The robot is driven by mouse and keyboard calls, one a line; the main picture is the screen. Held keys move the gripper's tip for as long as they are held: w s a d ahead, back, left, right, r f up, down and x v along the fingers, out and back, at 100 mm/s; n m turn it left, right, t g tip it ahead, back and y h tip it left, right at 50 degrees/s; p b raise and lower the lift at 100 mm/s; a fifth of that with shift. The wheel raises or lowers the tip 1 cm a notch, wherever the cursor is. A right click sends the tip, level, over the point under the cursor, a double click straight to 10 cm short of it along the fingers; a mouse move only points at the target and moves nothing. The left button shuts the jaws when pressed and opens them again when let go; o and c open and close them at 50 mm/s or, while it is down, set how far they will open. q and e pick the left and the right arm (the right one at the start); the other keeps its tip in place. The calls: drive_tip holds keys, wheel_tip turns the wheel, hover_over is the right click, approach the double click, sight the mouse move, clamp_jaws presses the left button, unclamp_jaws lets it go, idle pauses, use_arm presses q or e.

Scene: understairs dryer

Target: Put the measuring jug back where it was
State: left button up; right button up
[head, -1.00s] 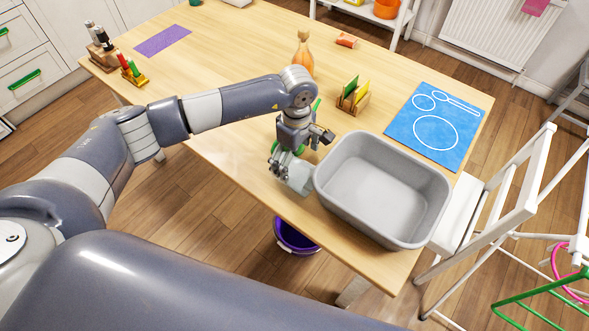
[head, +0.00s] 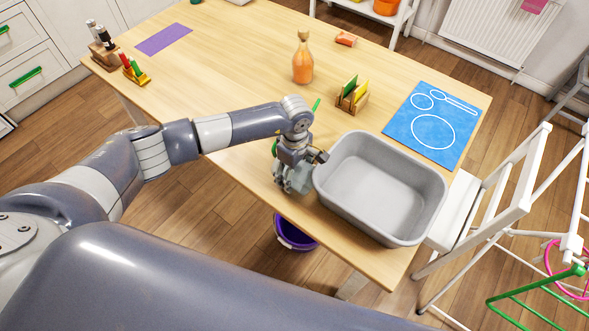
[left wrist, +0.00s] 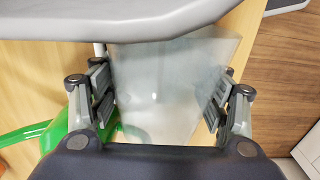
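The measuring jug (left wrist: 165,90) is a pale translucent vessel. In the left wrist view it stands between the fingers of my left gripper (left wrist: 160,98). The fingers are spread wide, one on each side of the jug; I cannot tell whether they press on it. In the head view the left gripper (head: 293,183) is low at the table's front edge, just left of the grey basin, and mostly hides the jug. My right gripper is not in view.
The empty grey basin (head: 330,197) stands close to the left gripper's right. A green object (left wrist: 35,135) lies beside the gripper. A bottle (head: 303,65), a card rack (head: 352,99) and a blue mat (head: 410,125) are farther back. The table's left half (head: 215,75) is mostly clear. A purple bucket (head: 292,238) is below.

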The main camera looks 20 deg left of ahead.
use_arm(q)
drive_tip(key=shift+c, duration=1.4)
